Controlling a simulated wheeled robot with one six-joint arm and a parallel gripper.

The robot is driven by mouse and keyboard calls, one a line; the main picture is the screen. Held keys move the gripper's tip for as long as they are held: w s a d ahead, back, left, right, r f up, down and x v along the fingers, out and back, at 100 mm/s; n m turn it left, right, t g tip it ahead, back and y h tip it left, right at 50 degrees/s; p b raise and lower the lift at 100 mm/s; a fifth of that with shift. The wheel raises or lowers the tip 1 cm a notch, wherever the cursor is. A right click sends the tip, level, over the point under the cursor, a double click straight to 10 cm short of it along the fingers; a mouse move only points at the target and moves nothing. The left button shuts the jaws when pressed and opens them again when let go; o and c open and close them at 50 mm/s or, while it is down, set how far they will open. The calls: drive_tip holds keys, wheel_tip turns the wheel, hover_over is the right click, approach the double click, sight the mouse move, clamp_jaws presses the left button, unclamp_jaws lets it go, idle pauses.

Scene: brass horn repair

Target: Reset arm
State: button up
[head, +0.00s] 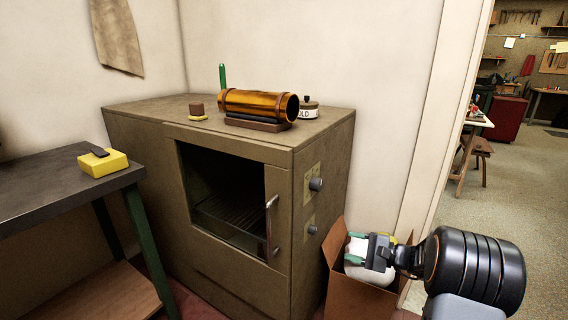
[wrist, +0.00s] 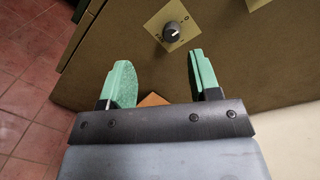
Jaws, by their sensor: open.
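My gripper (head: 359,248) is at the lower right of the head view, at the end of my black arm. It is in front of an open cardboard box as seen from the head camera. In the wrist view its two green fingers (wrist: 158,82) are spread apart with nothing between them. Beyond the fingers is the olive side of the oven, with a dark knob (wrist: 175,32) on a yellowish plate.
The olive oven (head: 228,260) carries a copper-coloured cylinder (head: 255,103) on a brown base, and a white jar (head: 309,111). The cardboard box (head: 354,298) holds something white. A dark bench (head: 40,186) with a yellow block (head: 103,165) stands left. A doorway opens right.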

drive_tip(key=s+a+r+n+g+h+p, duration=0.35)
drive_tip(key=s+a+r+p, duration=0.2)
drive_tip(key=r+p, duration=0.2)
drive_tip(key=s+a+r+n+g+h+p, duration=0.25)
drive_tip(key=s+a+r+g+p, duration=0.2)
drive_tip(key=s+r+p, duration=0.35)
drive_tip(key=s+r+n+t+h+p, duration=0.1)
drive_tip(key=s+r+n+h+p, duration=0.2)
drive_tip(key=r, duration=0.4)
drive_tip(key=s+d+r+n+t+h+p, duration=0.1)
drive_tip(key=s+r+n+h+p, duration=0.2)
drive_tip(key=s+r+h+p, duration=0.2)
drive_tip(key=shift+s+d+r+n+t+p, duration=0.2)
drive_tip(key=shift+d+r+n+t+p, duration=0.15)
drive_tip(key=shift+r+p, duration=1.15)
drive_tip(key=shift+a, duration=0.1)
